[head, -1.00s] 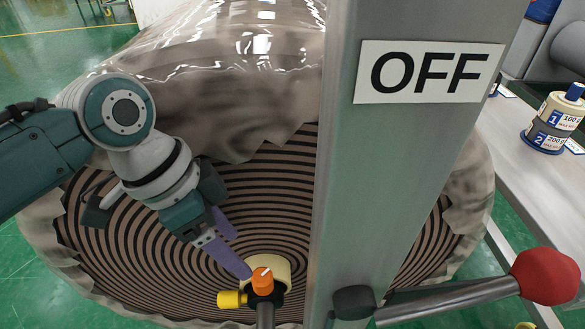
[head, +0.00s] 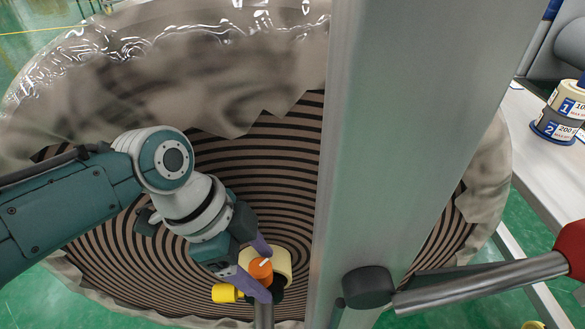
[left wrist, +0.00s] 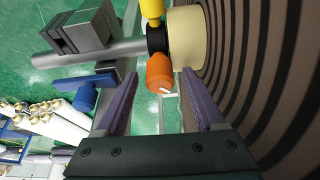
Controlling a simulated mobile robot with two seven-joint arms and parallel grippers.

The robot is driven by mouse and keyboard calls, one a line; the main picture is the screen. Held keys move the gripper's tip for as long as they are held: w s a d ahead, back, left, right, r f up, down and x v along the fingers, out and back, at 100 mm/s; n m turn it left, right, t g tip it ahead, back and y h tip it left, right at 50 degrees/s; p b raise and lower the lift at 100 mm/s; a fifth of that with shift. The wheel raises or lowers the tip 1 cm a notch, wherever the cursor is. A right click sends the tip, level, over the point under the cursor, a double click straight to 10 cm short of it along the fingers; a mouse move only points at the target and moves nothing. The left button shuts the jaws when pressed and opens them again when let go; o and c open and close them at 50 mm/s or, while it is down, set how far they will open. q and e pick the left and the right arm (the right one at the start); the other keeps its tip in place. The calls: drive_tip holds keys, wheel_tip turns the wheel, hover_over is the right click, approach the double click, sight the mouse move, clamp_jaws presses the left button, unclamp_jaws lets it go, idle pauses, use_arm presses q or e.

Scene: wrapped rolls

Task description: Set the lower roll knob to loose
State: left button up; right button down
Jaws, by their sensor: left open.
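The lower roll knob (head: 261,268) is orange with a white pointer mark. It sits on a post in front of the striped end of a wrapped roll, beside a yellow fitting (head: 226,293). In the left wrist view the orange knob (left wrist: 159,72) lies between and ahead of the purple fingers. My left gripper (head: 260,268) is open, with its fingers at either side of the knob in the head view. Contact cannot be told. The left gripper also shows in the left wrist view (left wrist: 155,100). No loose or tight label is readable. My right gripper is not in view.
A grey upright post (head: 415,130) stands just right of the knob. A lever with a red ball (head: 573,248) sticks out to the right. The wrapped roll (head: 150,70) fills the back. A blue handle (left wrist: 85,95) is left of the fingers in the left wrist view.

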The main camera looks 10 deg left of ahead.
use_arm(q)
drive_tip(key=shift+f, duration=0.15)
drive_tip(key=shift+c, duration=0.3)
clamp_jaws()
